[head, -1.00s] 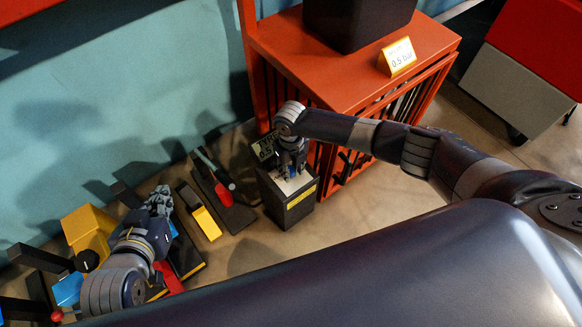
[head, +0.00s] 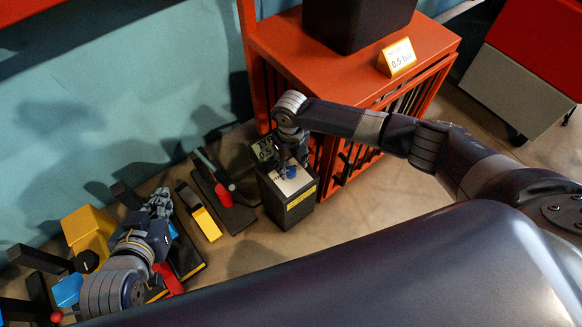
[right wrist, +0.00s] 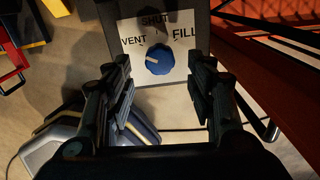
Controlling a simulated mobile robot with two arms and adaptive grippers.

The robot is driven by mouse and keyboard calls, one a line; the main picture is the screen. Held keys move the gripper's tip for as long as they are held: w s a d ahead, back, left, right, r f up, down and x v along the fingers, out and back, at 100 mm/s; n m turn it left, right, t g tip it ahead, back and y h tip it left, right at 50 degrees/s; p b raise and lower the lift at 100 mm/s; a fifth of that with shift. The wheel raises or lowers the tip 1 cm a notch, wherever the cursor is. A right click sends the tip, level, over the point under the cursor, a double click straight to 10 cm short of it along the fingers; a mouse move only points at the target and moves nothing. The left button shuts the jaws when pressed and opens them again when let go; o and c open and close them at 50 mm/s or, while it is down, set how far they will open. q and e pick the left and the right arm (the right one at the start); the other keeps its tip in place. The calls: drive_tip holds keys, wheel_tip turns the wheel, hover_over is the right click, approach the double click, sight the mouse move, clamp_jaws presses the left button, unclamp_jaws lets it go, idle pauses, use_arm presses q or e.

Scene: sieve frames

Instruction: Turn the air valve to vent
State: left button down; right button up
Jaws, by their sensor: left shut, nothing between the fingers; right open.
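The air valve is a blue knob (right wrist: 159,59) on a white plate (right wrist: 132,28) marked VENT, SHUT and FILL. A pale mark shows on the knob's left side, the VENT side. In the head view the knob (head: 292,172) sits on top of a dark box (head: 287,205) with a yellow label. My right gripper (head: 288,158) is above the knob, open and apart from it. In the right wrist view its fingers (right wrist: 160,85) are spread, with the knob ahead between them. My left gripper (head: 162,200) is shut and empty, over the coloured items at the left.
A small dark display (head: 262,150) stands behind the box, partly hidden. An orange cabinet (head: 345,75) with a "0.5 bar" card (head: 397,58) is to the right. Levers and blocks, including a yellow one (head: 88,230), crowd the left floor.

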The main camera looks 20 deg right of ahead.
sight(291, 172)
wheel_tip(291, 172, up, 8)
drive_tip(key=shift+r, duration=0.2)
idle(0.5)
